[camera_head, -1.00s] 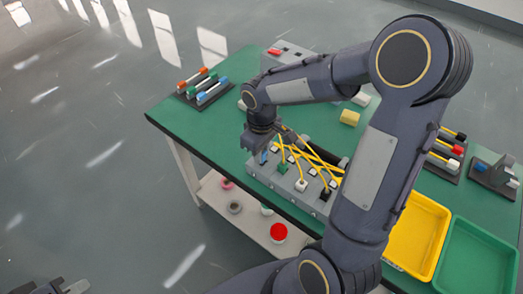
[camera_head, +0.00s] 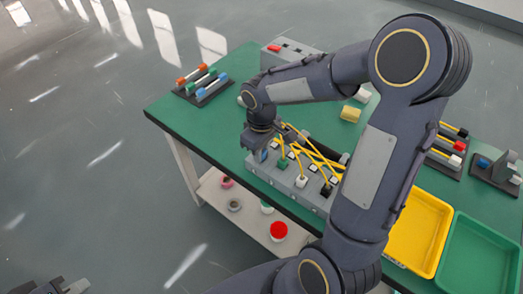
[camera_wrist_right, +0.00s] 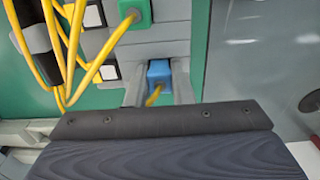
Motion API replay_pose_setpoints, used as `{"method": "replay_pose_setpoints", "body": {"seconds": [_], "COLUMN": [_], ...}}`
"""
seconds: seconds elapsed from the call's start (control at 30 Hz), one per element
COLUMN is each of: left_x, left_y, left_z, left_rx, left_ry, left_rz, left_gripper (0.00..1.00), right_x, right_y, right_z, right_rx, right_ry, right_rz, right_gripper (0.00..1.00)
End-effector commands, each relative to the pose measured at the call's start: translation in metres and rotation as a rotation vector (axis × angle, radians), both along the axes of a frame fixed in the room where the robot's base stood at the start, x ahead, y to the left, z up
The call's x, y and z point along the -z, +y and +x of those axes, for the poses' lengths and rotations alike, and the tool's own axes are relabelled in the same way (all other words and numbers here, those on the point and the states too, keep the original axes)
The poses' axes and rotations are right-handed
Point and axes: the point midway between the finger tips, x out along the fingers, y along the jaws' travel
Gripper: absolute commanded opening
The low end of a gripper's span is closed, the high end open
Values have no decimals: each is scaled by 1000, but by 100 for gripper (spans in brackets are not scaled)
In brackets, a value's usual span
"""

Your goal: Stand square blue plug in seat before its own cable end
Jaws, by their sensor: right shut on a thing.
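The square blue plug (camera_wrist_right: 159,72) is between the two fingers of my right gripper (camera_wrist_right: 158,88) in the right wrist view. A short piece of yellow cable shows under it. In the head view the blue plug (camera_head: 263,156) is at the left end of the grey seat block (camera_head: 312,195), just below my right gripper (camera_head: 257,147). I cannot tell how deep it sits in its seat. A green plug (camera_head: 283,165) stands beside it, also in the wrist view (camera_wrist_right: 135,12). My left gripper (camera_head: 66,287) is partly cut off at the lower left, away from the table.
Crossing yellow cables (camera_head: 303,149) run over the block, close to my right gripper. White (camera_head: 301,182) and black (camera_head: 326,190) plugs stand further right. A rack of coloured pieces (camera_head: 202,84) is at the back left. Yellow (camera_head: 418,235) and green (camera_head: 478,260) trays lie at the right.

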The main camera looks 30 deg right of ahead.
Motion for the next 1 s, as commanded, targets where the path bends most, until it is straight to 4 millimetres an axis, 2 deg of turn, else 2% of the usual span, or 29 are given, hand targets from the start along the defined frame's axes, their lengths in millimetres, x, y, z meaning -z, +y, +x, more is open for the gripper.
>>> {"method": "replay_pose_setpoints", "body": {"seconds": [0.03, 0.27, 0.3, 0.47, 0.87, 1.0], "left_x": [2, 3, 3, 3, 4, 2], "left_y": [0, 0, 0, 0, 0, 0], "left_z": [0, 0, 0, 0, 0, 0], "left_rx": [0, 0, 0, 0, 0, 0], "left_ry": [0, 0, 0, 0, 0, 0], "left_rz": [0, 0, 0, 0, 0, 0], "left_gripper": [0, 0, 0, 0, 0, 0], "right_x": [7, 9, 9, 10, 10, -2], "right_y": [0, 1, 1, 1, 3, 3], "right_z": [-2, -4, -4, -4, -4, -3], "right_rx": [0, 0, 1, 2, 2, 0], "right_ry": [9, 15, 15, 16, 14, 9], "right_rz": [2, 2, 2, 4, 8, 6], "right_gripper": [0, 0, 25, 46, 46, 46]}}
